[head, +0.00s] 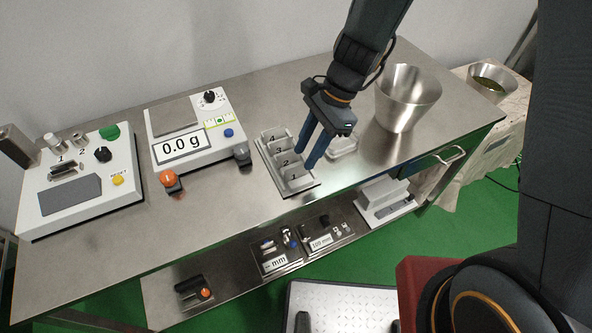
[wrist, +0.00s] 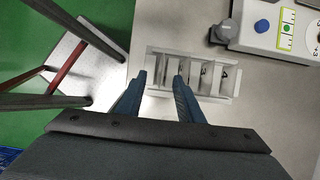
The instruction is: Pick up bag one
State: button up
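A rack (head: 272,173) with white compartments numbered 1 to 4 stands on the steel table, with number 1 at the near end. Bag one (head: 297,180) seems to be the pale thing in compartment 1, but its outline blends with the white compartment. My gripper (head: 307,157) is open, with its two blue fingers pointing down over the right side of the rack. In the wrist view the fingers (wrist: 159,76) are apart, one on each side of the left-end compartment. The rack (wrist: 236,88) lies beyond the fingertips there. I see nothing held, and cannot tell fingertip height.
A scale (head: 213,150) reading 0.0 g and a control box (head: 115,190) stand left of the rack. A small white tray (head: 344,147) and a steel bucket (head: 406,98) stand to its right. The table's front edge is close to the rack.

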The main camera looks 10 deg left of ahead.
aim_at(298, 166)
jog(key=shift+p+x, duration=0.4)
jog(key=shift+x, duration=1.75)
jog(key=shift+a+r, duration=0.1)
jog(key=shift+a, duration=0.05)
grip_shut()
